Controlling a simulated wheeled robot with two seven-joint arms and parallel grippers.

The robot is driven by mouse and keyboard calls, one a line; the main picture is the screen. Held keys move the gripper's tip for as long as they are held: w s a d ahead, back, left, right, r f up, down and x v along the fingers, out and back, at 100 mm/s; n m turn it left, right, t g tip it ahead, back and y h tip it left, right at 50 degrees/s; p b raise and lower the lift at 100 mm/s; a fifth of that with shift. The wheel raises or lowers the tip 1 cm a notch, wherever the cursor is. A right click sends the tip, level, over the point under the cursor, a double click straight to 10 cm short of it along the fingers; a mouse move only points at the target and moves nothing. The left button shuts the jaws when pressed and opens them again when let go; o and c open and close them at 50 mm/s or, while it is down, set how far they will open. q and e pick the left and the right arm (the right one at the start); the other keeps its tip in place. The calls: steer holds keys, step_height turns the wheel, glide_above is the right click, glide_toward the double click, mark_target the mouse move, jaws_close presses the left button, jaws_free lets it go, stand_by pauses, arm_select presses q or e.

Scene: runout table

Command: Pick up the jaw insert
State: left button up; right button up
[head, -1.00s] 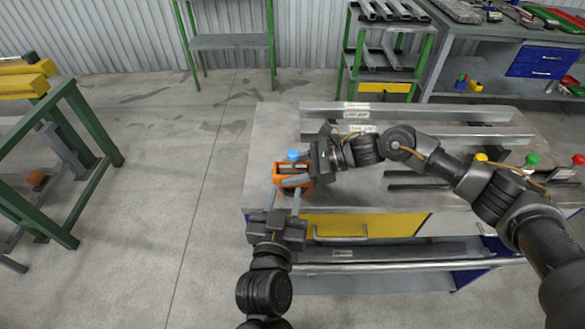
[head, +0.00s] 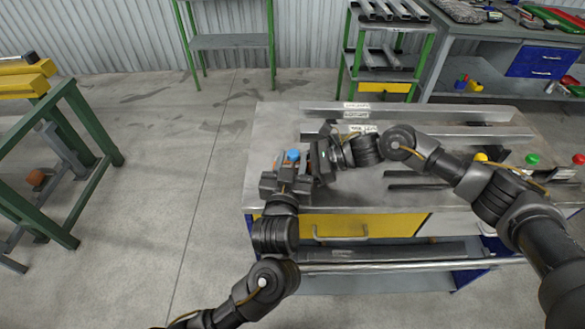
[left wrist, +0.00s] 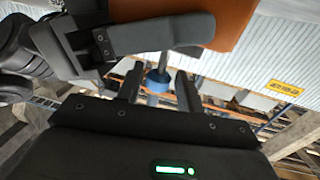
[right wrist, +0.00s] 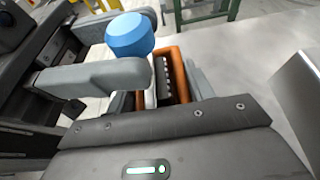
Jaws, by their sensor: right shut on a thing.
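An orange block-like holder (right wrist: 177,78) with an open slot shows in the right wrist view. A dark grey toothed piece, which looks like the jaw insert (right wrist: 163,82), sits in its slot. A blue round knob (right wrist: 130,36) stands beside it; it also shows in the head view (head: 293,155). My right gripper (head: 312,162) is shut on the orange holder at the table's left end. My left gripper (left wrist: 159,88) is open, its fingers on either side of the blue knob with gaps showing. In the head view my left gripper (head: 288,178) hides most of the orange holder.
The grey table (head: 275,125) carries long steel bars (head: 420,114) behind and right of my grippers. Yellow, green and red knobs (head: 532,159) stand at its right. A yellow drawer (head: 350,226) is below. Clear floor lies left, before a green-legged stand (head: 90,125).

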arm_select(q)
steer(key=shift+w+d, duration=0.1)
steer(key=shift+w, duration=0.8)
steer(key=shift+c, duration=0.3)
jaws_close()
